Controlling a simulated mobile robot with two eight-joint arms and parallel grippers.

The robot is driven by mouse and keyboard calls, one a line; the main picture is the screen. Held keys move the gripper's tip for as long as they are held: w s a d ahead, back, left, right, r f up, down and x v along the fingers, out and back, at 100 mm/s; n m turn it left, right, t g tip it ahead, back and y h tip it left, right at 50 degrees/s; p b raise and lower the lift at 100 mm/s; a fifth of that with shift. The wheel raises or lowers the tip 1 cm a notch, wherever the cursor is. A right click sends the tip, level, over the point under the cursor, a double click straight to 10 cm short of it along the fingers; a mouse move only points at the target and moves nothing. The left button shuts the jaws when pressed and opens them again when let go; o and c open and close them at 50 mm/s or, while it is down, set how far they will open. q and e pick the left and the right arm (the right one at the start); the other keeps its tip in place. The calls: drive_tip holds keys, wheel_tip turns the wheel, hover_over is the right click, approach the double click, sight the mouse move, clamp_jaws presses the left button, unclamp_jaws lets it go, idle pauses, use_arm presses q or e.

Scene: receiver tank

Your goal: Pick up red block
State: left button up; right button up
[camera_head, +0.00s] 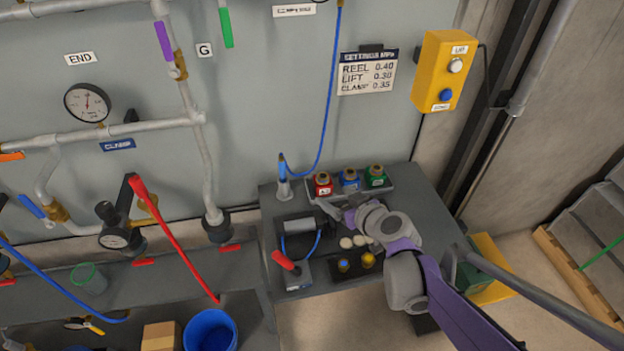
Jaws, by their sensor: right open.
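The red block (323,185) stands in a tray (393,188) at the back of the dark grey table. It has a brass-coloured round top and a small white label on its front. A blue block (349,180) and a green block (376,177) stand in a row to its right. My right gripper (333,206) is open, just in front of and below the red block in the picture. It looks empty; whether it touches the block cannot be told. My left gripper is not in view.
A blue hose fitting (284,180) stands left of the red block. A red-handled device (290,268), pale discs (352,242) and a dark holder with blue and yellow knobs (357,263) lie nearer. A yellow switch box (444,70) hangs on the wall.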

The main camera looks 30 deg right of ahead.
sight(327, 180)
drive_tip(key=w+d, duration=0.2)
drive_tip(key=shift+w+d+f+t+h+b, duration=0.15)
drive_tip(key=shift+w+f+t+h+b, duration=0.15)
drive_tip(key=shift+f, duration=0.05)
drive_tip(key=x, duration=0.3)
drive_tip(key=shift+w+b, duration=0.15)
drive_tip(key=shift+b, duration=0.15)
drive_tip(key=shift+b+x, duration=0.55)
drive_tip(key=shift+x, duration=2.55)
clamp_jaws()
